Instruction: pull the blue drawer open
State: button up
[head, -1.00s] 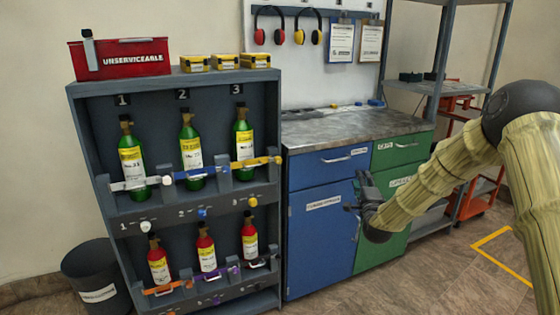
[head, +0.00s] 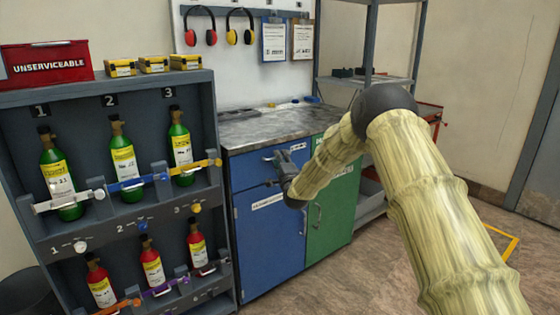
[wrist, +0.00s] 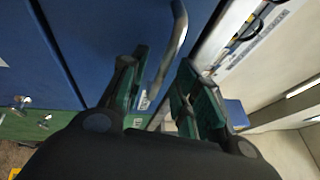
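The blue drawer (head: 245,174) is the top front of the blue cabinet, just under the worktop, and looks shut. Its silver bar handle (wrist: 178,40) shows in the wrist view, between the lines of my two fingers. In the head view my gripper (head: 281,160) is in front of the drawer's right part and hides some of the handle. In the wrist view my gripper (wrist: 165,75) is open, with dark green-edged fingers on either side of the lower handle. I cannot tell whether either finger touches the handle.
The blue door (head: 268,240) is below the drawer, and a green cabinet (head: 335,195) adjoins on the right. The grey worktop (head: 262,128) is just above. A bottle rack (head: 120,210) stands close on the left.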

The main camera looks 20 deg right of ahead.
jog(key=shift+w, duration=0.3)
grip_shut()
